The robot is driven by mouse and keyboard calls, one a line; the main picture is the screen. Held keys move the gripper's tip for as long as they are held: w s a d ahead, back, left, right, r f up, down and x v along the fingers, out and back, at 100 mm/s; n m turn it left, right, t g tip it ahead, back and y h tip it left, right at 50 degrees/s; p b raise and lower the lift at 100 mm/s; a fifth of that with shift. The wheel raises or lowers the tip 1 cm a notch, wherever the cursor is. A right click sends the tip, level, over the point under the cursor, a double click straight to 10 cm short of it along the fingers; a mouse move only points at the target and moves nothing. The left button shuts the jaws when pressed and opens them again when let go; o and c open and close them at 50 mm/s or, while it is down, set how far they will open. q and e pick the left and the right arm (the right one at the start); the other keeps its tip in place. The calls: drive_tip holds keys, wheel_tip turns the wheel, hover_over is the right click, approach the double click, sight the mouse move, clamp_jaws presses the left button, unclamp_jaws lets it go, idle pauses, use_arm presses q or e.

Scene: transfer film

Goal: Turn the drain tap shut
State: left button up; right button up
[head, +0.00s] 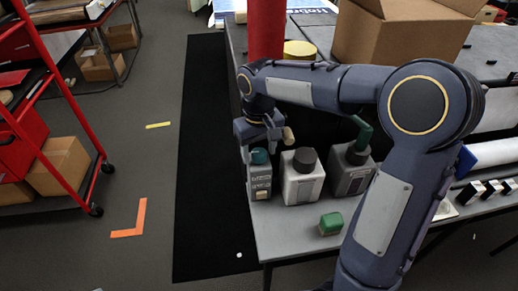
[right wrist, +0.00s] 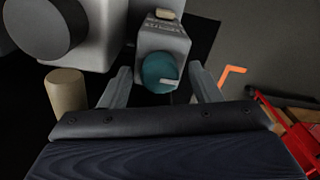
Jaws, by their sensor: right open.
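A small grey container (head: 259,184) stands at the table's left edge in the head view, with a round teal knob (head: 259,156) on it. In the right wrist view the teal knob (right wrist: 159,72) has a pale bar or mark on one side. I cannot tell for sure whether it is the drain tap. My right gripper (head: 258,146) is just above this container. In the right wrist view its open fingers (right wrist: 158,85) stand on either side of the knob, with gaps visible and nothing gripped. My left gripper is out of view.
A white jug with a dark cap (head: 303,187) and a grey jug (head: 350,178) stand close to the right. A tan cylinder (right wrist: 65,91) is beside the right gripper. A red column (head: 266,28) stands behind.

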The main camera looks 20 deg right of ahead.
sight(260, 152)
wheel_tip(260, 152, up, 8)
drive_tip(key=shift+f, duration=0.1)
idle(0.4)
drive_tip(key=shift+s, duration=0.15)
drive_tip(key=s+f+m+t+y, duration=0.1)
drive_tip(key=s+f+t+y, duration=0.1)
drive_tip(key=s, duration=0.8)
drive_tip(key=s+a+f+m+t+y, duration=0.1)
drive_tip(key=s+f+t, duration=0.2)
drive_tip(key=s, duration=0.8)
drive_tip(key=shift+s+f+t+y, duration=0.15)
drive_tip(key=shift+f+t+y, duration=0.2)
drive_tip(key=shift+f, duration=0.5)
